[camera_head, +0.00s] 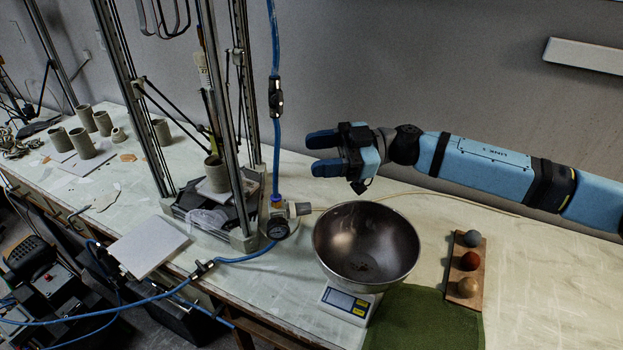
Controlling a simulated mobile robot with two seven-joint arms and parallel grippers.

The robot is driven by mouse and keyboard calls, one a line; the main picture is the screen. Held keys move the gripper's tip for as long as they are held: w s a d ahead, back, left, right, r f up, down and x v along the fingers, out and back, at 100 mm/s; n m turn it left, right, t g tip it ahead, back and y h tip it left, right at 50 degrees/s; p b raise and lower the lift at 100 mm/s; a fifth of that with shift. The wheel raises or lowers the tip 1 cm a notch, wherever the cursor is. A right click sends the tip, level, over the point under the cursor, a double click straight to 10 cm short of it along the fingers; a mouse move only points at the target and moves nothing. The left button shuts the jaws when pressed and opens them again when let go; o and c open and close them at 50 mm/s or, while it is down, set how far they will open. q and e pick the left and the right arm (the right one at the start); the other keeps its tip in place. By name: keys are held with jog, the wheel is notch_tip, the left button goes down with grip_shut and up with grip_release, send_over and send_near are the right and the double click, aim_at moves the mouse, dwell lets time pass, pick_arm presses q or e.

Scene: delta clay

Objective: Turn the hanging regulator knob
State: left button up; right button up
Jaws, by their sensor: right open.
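The regulator (278,228) hangs on a blue air hose beside the clay printer frame. It has a round dark gauge and a pale knob (300,209) pointing to the right. My right gripper (318,154) comes in from the right, above the table and up and to the right of the knob. Its two blue fingers point left, are apart and hold nothing. It does not touch the regulator. My left gripper is not in view.
A steel bowl (366,243) sits on a small scale (347,303) right of the regulator. A board (466,270) with three balls and a green cloth (425,318) lie farther right. The printer frame (214,110) stands left. Blue hoses run up and down-left from the regulator.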

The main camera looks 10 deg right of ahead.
aim_at(309, 209)
jog(key=d+f+m+t+b, duration=0.1)
jog(key=d+f+m, duration=0.4)
jog(key=f, duration=0.8)
jog(key=a, duration=0.7)
jog(key=shift+w+a+f+p, duration=0.1)
jog(key=shift+p, duration=0.3)
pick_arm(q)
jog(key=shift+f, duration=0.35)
pick_arm(e)
jog(key=c, duration=0.9)
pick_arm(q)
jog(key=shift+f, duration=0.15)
